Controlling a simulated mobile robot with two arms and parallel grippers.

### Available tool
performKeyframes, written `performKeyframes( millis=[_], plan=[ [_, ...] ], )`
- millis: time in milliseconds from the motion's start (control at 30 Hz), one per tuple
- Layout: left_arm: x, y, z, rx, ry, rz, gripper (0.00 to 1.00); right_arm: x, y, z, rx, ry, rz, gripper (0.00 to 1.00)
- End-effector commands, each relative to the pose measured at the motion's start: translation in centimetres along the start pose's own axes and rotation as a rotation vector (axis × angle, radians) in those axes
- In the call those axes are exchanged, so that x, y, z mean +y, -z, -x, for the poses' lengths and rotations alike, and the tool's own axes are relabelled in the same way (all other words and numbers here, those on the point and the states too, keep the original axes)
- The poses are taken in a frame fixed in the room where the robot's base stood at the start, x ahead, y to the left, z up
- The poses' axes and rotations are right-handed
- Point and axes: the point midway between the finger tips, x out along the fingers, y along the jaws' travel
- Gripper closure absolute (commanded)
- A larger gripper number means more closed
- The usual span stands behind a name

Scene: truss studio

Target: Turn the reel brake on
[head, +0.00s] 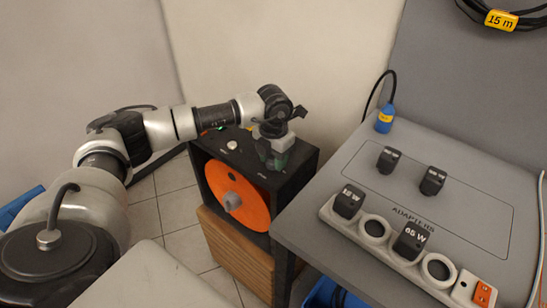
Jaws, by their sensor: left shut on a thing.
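The orange reel (245,185) with a grey hub sits in the open front of a black box (302,172) on a wooden base. My left gripper (276,158) points down onto the right part of the box top. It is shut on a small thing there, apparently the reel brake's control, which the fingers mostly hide. A small pale round knob (232,145) stands on the box top, left of the gripper. My right gripper is out of view.
A grey table (330,230) stands right of the box, bearing several black adapters and a pale holder strip (407,265) with round sockets. Walls close off the back; tiled floor (172,212) shows at left.

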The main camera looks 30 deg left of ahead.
Motion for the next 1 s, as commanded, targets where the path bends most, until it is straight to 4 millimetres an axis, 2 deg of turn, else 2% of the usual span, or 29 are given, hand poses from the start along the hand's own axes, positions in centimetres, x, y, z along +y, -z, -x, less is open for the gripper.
performKeyframes(
  millis=[67,100,233,500,633,1000],
  plan=[
    [0.0,-0.1,0.1,-0.002,-0.001,-0.001,0.83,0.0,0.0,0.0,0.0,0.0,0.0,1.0],
    [0.0,-0.1,0.1,-0.002,-0.001,-0.001,0.55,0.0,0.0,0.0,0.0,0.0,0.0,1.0],
    [0.0,0.0,0.1,-0.002,-0.001,0.0,0.35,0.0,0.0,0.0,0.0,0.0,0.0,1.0],
    [0.0,0.0,0.1,-0.001,-0.001,0.0,0.34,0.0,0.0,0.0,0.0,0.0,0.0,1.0],
    [0.1,-0.1,1.0,-0.002,-0.001,0.001,0.34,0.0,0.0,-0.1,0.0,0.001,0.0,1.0],
    [0.0,-0.1,8.0,-0.004,-0.001,0.001,0.34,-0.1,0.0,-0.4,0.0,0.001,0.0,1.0]
  ],
)
